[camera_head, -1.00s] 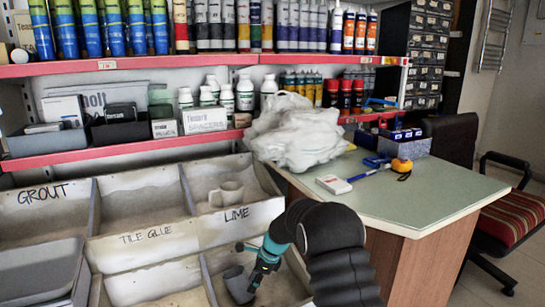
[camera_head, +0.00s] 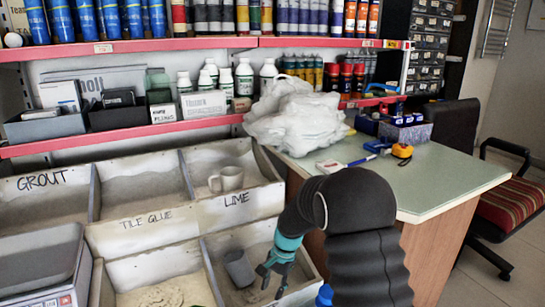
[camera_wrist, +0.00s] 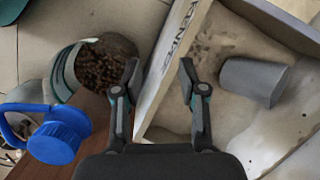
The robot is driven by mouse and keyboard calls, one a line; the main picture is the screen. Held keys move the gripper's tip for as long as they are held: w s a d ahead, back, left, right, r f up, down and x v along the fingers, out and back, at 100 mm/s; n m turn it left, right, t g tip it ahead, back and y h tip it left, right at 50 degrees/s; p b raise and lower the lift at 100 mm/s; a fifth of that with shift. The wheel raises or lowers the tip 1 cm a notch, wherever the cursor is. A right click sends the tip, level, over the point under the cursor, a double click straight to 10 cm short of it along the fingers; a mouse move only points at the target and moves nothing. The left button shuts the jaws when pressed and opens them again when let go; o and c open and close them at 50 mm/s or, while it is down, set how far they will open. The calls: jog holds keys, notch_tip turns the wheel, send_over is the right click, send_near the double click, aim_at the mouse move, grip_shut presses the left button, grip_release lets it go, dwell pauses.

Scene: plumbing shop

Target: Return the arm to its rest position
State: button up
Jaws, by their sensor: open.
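My gripper (camera_head: 273,274) is open and empty, over the right edge of a lower bin in front of the shelves. In the wrist view its two fingers (camera_wrist: 160,78) stand apart with nothing between them, on either side of a bin wall. A grey cup (camera_head: 239,268) lies tilted in the bin, just left of my gripper and apart from it. In the wrist view the cup (camera_wrist: 252,82) is to the right of the fingers. My arm is bent, with its dark elbow at the lower right of the head view.
A pale mug (camera_head: 230,179) sits in the bin marked LIME. A green-topped counter (camera_head: 440,175) stands right, with white bags (camera_head: 295,118) and a tape measure (camera_head: 402,151). A blue object (camera_wrist: 60,138) and a container of brown pellets (camera_wrist: 103,65) are left of the fingers.

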jog(key=s+d+r+n+t+h, duration=0.1)
jog(key=s+d+r+n+t, duration=0.1)
jog(key=s+d+r, duration=0.3)
jog(key=s+d+r+n+t, duration=0.2)
jog(key=s+d+r, duration=0.3)
jog(key=s+r, duration=0.7)
jog(key=s+d+r+n+t+h, duration=0.1)
jog(key=s+d+r+n+t, duration=0.2)
jog(key=s+d+r, duration=0.2)
jog(key=s+r, duration=0.3)
jog(key=s, duration=0.4)
jog(key=shift+d+r+h, duration=0.15)
jog(key=shift+d+h, duration=0.15)
